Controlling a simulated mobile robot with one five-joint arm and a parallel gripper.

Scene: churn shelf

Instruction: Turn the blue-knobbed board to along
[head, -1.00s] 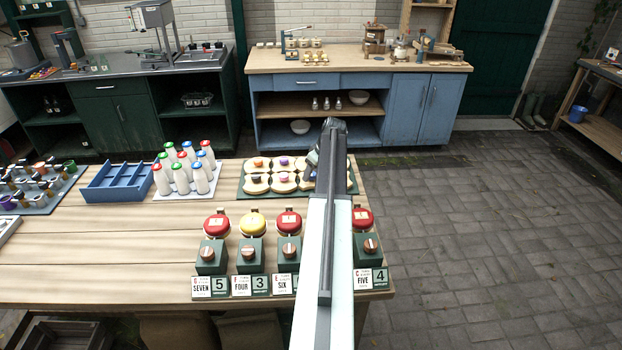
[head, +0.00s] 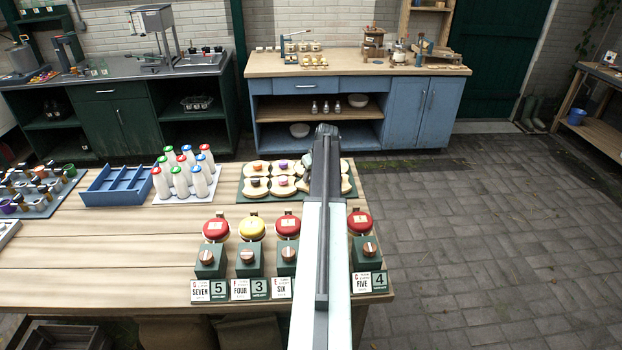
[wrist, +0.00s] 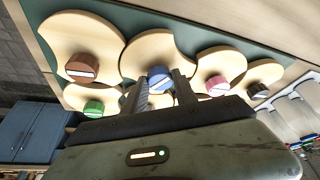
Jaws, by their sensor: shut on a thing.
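In the wrist view, the blue knob (wrist: 160,79) with a white line on top sits between the fingers of my gripper (wrist: 161,92), which is shut on it. Its board (wrist: 172,45) is pale wood with a scalloped outline, between the brown-knobbed board (wrist: 73,38) and the pink-knobbed board (wrist: 222,65). In the head view, my gripper (head: 325,150) is over the right part of the dark green mat (head: 244,197), and my arm hides the blue-knobbed board.
Neighbouring boards, including the green-knobbed one (wrist: 93,107), sit close around the blue-knobbed board. Milk bottles (head: 183,176) stand left of the mat. Red and yellow round-topped stands (head: 252,228) line the table's front. Paved floor lies open at right.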

